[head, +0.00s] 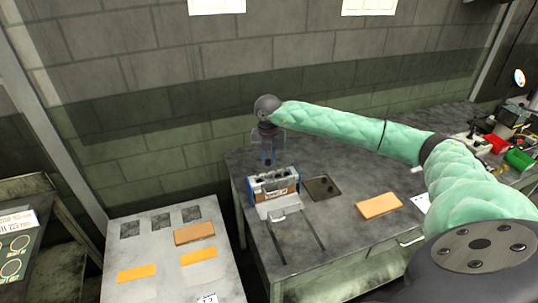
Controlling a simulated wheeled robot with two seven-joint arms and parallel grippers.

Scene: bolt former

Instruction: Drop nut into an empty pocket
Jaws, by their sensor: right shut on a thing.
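My right gripper (268,161) reaches in from the right and points down, just above the block-like fixture (276,192) on the dark bench. It is shut on a small dark thing, likely the nut, too small and too covered by the fingers to make out. The fixture's top has a row of several openings; I cannot tell which are empty. A light plate with a handle sits at its front. My left gripper is not in view.
The dark bench (345,235) also bears a dark square plate (322,187) and an orange-brown pad (379,206). A light grey table (150,255) at left has three dark square patches and orange pieces. Clutter stands at far right. A block wall is behind.

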